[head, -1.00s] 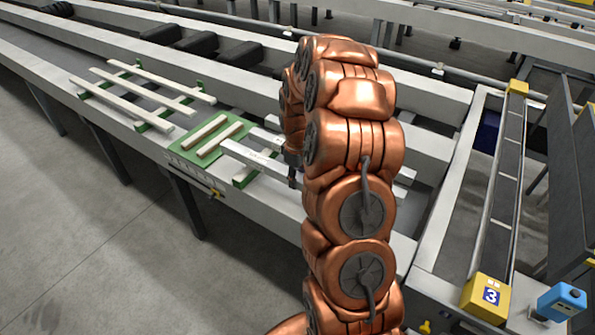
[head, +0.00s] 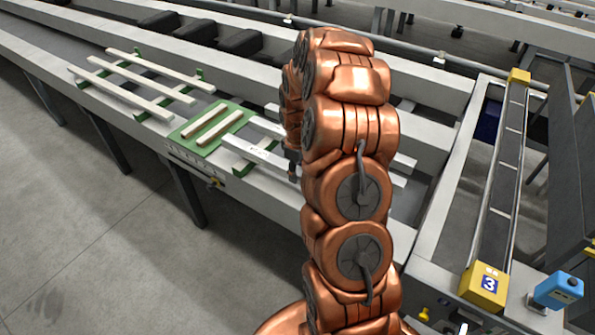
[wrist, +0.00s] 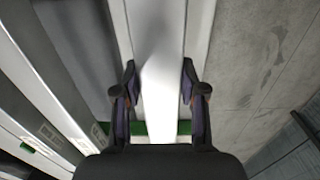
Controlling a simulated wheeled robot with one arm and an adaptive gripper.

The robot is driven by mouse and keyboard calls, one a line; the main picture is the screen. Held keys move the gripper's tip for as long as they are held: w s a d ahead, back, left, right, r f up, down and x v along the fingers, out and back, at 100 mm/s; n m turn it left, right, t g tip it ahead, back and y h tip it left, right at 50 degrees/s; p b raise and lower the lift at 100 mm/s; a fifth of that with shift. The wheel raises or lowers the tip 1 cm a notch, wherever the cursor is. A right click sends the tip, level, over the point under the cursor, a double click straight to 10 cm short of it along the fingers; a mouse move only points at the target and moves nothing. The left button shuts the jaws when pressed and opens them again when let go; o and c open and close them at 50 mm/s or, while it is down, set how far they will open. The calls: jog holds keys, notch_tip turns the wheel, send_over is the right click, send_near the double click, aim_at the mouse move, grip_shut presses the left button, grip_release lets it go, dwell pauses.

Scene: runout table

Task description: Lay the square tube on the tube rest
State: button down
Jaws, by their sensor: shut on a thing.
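My gripper (head: 292,165) is mostly hidden behind my arm in the head view. In the wrist view its two fingers (wrist: 160,98) stand on either side of the pale square tube (wrist: 160,55), shut on it. The tube also shows in the head view (head: 252,154), its left end pointing toward a green plate with two pale bars (head: 188,132). A green support shows near the tube (head: 243,170), and a green strip crosses under it in the wrist view (wrist: 150,130). I cannot tell if the tube touches that support, nor which green piece is the tube rest.
A green-bracketed rack with several pale strips (head: 142,75) lies farther left along the table. Other pale bars (head: 268,126) lie behind the held tube. A narrow conveyor with a yellow end marked 3 (head: 484,287) stands at right. Grey floor (head: 110,230) is open in front.

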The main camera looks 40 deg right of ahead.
jog(key=shift+f, duration=0.45)
jog(key=c, duration=0.6)
grip_release()
notch_tip(320, 180, up, 12)
jog(key=shift+r, duration=0.1)
jog(key=shift+o, duration=0.2)
jog(key=o, duration=0.6)
jog(key=shift+c, duration=0.2)
notch_tip(320, 180, up, 12)
jog(key=p, duration=0.1)
send_over(298, 170)
dwell(1.9)
